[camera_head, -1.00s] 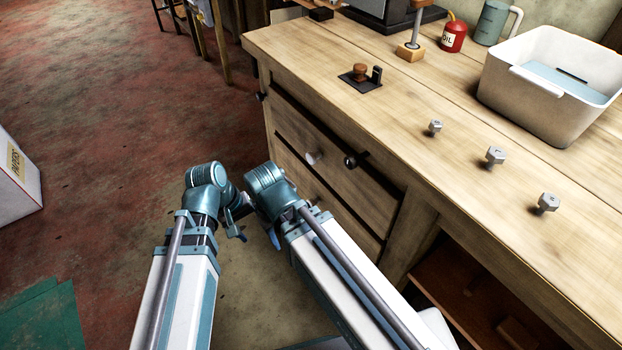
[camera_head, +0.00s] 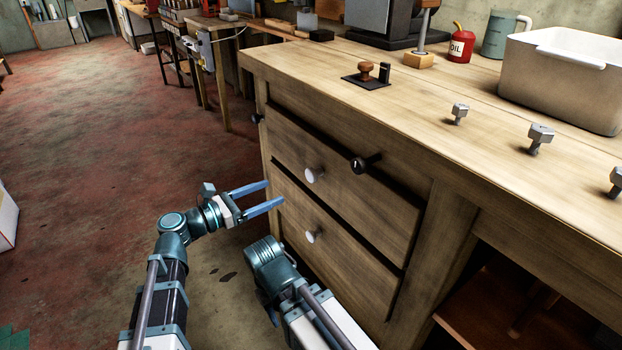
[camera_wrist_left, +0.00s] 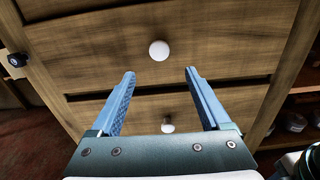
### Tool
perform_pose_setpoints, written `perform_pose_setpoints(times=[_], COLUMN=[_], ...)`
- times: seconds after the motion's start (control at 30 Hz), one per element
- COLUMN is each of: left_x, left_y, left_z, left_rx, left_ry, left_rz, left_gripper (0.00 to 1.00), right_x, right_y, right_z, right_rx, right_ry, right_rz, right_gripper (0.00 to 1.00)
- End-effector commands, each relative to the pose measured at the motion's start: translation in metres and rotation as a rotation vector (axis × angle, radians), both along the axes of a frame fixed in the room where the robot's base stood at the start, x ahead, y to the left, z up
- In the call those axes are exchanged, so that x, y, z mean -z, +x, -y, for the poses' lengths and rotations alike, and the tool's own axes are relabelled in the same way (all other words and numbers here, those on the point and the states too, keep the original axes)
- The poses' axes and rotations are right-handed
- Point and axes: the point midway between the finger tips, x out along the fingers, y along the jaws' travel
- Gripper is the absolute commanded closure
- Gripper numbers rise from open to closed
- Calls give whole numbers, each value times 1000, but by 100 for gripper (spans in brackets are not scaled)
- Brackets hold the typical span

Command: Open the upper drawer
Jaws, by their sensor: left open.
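The upper drawer (camera_head: 298,148) is a wooden front in the bench's left end and looks shut. Its round white knob (camera_head: 314,175) also shows in the left wrist view (camera_wrist_left: 159,50), centred just beyond my fingertips. My left gripper (camera_head: 275,193) is open and empty, its two blue fingers pointing at the drawer fronts, left of and a little below that knob in the head view. In the wrist view the fingers (camera_wrist_left: 160,72) stand either side of the knob's line, not touching it. My right arm's gripper is out of view.
The lower drawer (camera_head: 345,272) has a similar white knob (camera_head: 313,236). A black knob (camera_head: 358,165) juts out right of the upper knob; another (camera_head: 257,118) is at the bench's left corner. Bolts, a stamp and a white bin (camera_head: 565,85) stand on top.

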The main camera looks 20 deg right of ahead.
Motion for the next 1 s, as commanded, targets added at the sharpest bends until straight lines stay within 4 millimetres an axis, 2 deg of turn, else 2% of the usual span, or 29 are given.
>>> perform_pose_setpoints(times=[0.17, 0.27, 0.37, 0.8, 1.0], left_x=[-3, -3, -3, -2, -2], left_y=[2, 5, 10, 39, 46], left_z=[1, 8, 21, 102, 122], left_rx=[-4, -2, 0, 0, -2], left_ry=[-21, -19, -19, -17, -17], left_rz=[-16, -14, -13, -12, -12], left_gripper=[20, 20, 20, 20, 20], right_x=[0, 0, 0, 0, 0], right_y=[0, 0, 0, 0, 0], right_z=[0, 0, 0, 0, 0], right_rx=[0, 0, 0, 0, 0], right_ry=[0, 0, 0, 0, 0], right_rz=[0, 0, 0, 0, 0], right_gripper=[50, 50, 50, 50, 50])
